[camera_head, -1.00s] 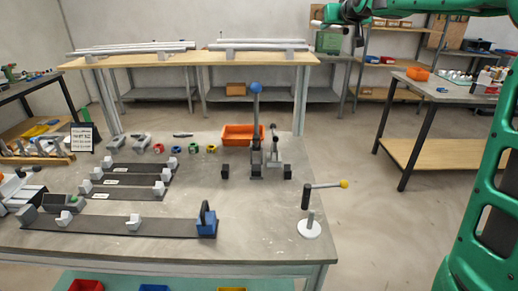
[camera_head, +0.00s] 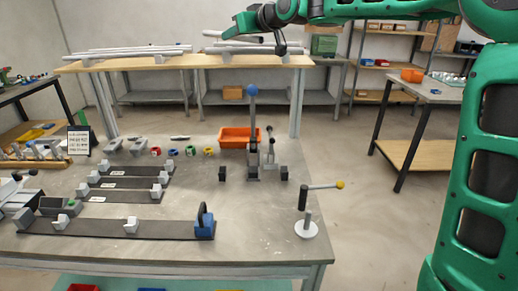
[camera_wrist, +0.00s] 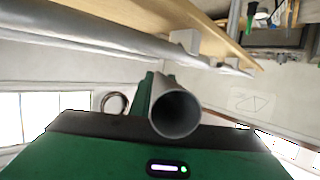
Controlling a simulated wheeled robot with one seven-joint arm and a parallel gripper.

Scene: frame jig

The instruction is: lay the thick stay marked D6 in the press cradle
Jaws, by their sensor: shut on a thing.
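My gripper (camera_head: 243,33) is raised at the back, above the right half of the high wooden shelf. It is shut on a grey tube (camera_head: 220,35), which sits slightly tilted above the tubes still on the rack. In the wrist view the open, hollow end of the held tube (camera_wrist: 174,96) points towards the camera; the fingers are hidden. No D6 mark is legible on it. The press (camera_head: 254,155), with an upright lever and blue knob (camera_head: 252,90), stands on the grey bench, well below and nearer than my gripper. A dark block (camera_head: 222,173) and another (camera_head: 284,174) flank it.
More tubes lie on the shelf (camera_head: 185,63). An orange bin (camera_head: 235,137) stands behind the press. A yellow-tipped handle on a white-footed post (camera_head: 306,225) stands at front right. Long dark fixtures (camera_head: 105,228) fill the left. The bench between press and front edge is mostly clear.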

